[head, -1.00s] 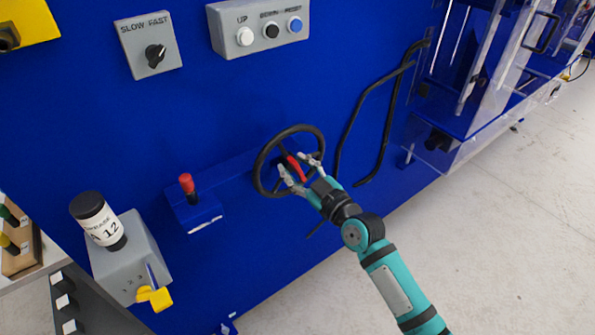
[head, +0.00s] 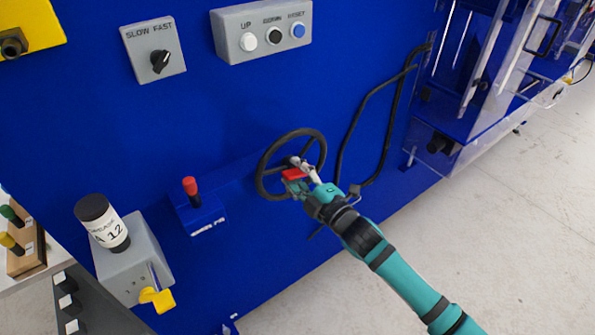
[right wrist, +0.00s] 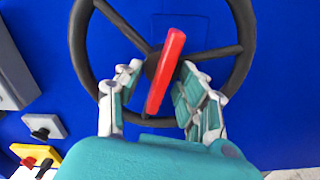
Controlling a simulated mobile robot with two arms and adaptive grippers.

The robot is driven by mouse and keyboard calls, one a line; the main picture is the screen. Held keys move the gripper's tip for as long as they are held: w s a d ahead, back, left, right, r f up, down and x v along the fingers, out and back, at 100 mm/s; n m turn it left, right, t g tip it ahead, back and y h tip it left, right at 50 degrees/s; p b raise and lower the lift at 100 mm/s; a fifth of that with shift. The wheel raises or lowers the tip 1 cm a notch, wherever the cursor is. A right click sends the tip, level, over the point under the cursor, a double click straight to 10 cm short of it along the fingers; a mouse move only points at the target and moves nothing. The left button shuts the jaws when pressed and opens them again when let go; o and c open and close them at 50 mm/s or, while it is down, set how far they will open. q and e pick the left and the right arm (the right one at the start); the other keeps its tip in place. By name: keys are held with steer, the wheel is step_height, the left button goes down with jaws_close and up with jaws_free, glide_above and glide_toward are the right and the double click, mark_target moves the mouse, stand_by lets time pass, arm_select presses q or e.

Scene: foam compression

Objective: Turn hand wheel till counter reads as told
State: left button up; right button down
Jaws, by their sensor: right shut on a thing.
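The black hand wheel (head: 262,170) is on the blue panel, right of the middle in the head view. It fills the upper part of the right wrist view (right wrist: 80,50). A red bar (right wrist: 165,70) crosses its hub and also shows in the head view (head: 294,174). My right gripper (head: 301,174) is at the hub, shut on the red bar, with one finger on either side of it in the right wrist view. My left gripper is not in view. I cannot make out a counter reading.
A red-topped lever (head: 190,187) stands left of the wheel. A grey box (head: 138,262) with a labelled bottle (head: 103,222) and a yellow knob (head: 157,298) is further left. Above are a SLOW/FAST switch (head: 153,50) and a button box (head: 262,30). Black handrails (head: 352,130) rise right of the wheel.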

steer(key=shift+f+n, duration=0.15)
steer(key=shift+n, duration=1.05)
steer(key=c, duration=0.9)
jaws_free()
steer(key=v, duration=1.2)
